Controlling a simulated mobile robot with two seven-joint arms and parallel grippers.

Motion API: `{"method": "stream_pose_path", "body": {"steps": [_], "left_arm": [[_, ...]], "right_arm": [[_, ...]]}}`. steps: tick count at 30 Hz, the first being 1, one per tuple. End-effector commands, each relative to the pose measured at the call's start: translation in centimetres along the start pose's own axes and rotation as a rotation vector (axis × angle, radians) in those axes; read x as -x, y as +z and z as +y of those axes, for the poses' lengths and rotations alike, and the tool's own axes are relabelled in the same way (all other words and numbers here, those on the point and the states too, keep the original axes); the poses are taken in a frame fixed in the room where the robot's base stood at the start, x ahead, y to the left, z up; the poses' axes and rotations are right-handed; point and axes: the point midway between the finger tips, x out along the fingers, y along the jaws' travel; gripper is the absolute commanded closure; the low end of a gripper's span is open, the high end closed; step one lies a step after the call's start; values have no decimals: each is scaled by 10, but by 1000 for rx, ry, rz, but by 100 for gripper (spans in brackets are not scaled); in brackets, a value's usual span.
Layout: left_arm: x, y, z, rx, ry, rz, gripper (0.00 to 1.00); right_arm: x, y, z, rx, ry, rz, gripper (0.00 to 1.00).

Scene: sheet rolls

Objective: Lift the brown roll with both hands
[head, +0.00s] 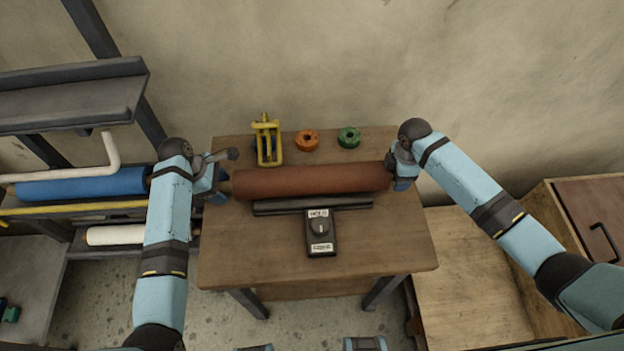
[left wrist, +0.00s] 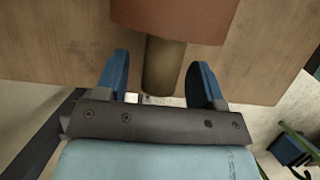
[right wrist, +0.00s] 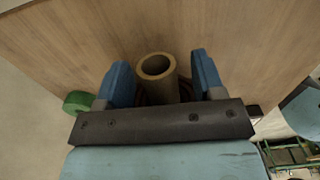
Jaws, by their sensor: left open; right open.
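The brown roll (head: 312,180) lies lengthwise left to right on the wooden table. Its narrow core sticks out at both ends. My left gripper (head: 222,184) is at the roll's left end; in the left wrist view its blue fingers (left wrist: 160,85) stand open on either side of the core (left wrist: 163,65), with the brown sheet (left wrist: 175,18) just beyond. My right gripper (head: 395,178) is at the right end; in the right wrist view its open fingers (right wrist: 166,82) straddle the hollow core end (right wrist: 157,66). Neither gripper visibly grips the core.
A black T-shaped tool (head: 320,232) lies in front of the roll. A yellow frame (head: 267,142), an orange ring (head: 307,140) and a green ring (head: 348,137) sit behind it. A rack with a blue roll (head: 85,184) stands left; a wooden cabinet (head: 470,280) stands right.

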Motion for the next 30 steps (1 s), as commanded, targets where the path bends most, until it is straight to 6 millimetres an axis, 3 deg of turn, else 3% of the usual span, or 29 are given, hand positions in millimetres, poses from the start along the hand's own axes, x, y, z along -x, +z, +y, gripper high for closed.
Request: {"method": "stream_pose_path", "body": {"steps": [3,9,12,30], "left_arm": [[0,0,0,0,0,0,37],[0,0,0,0,0,0,83],[0,0,0,0,0,0,100],[8,3,1,-1,2,-1,100]], "right_arm": [[0,0,0,0,0,0,37],[0,0,0,0,0,0,83],[0,0,0,0,0,0,100],[9,0,2,0,4,0,100]]}}
